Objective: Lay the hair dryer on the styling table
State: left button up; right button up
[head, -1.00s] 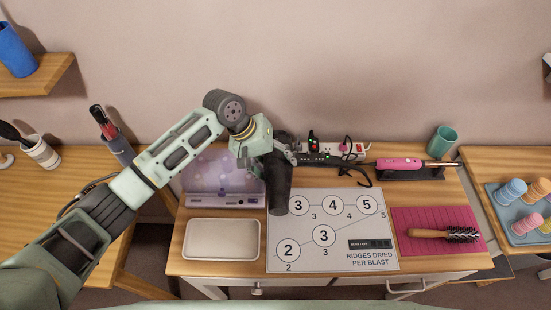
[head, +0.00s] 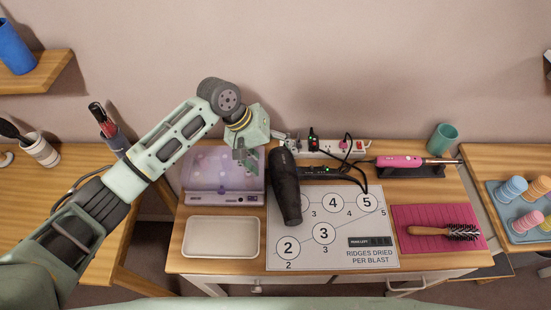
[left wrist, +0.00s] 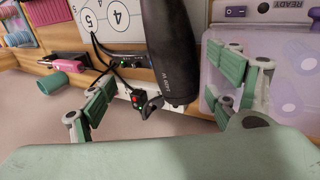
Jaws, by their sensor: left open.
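The black hair dryer (head: 286,190) lies on the styling table (head: 192,268), over the upper left part of the numbered mat (head: 345,259). Its cord runs to the right toward the power strip. My left gripper (head: 266,146) is open just above and behind the dryer's far end. In the left wrist view the dryer (left wrist: 168,48) shows between the spread green fingers, with a visible gap on each side. Whether a finger touches it lower down is hard to tell. My right gripper is not in view.
A white tray (head: 221,256) and a purple translucent box (head: 209,175) stand left of the mat. A power strip (head: 358,149) lies at the back. A pink styling iron (head: 399,161) rests on a dark stand, and a brush (head: 430,232) lies on a pink mat (head: 408,214).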

pick_arm(q)
jog(key=b+v, duration=0.1)
jog(key=v, duration=0.9)
jog(key=shift+r, duration=0.25)
jog(key=shift+a, duration=0.15)
dwell(0.5)
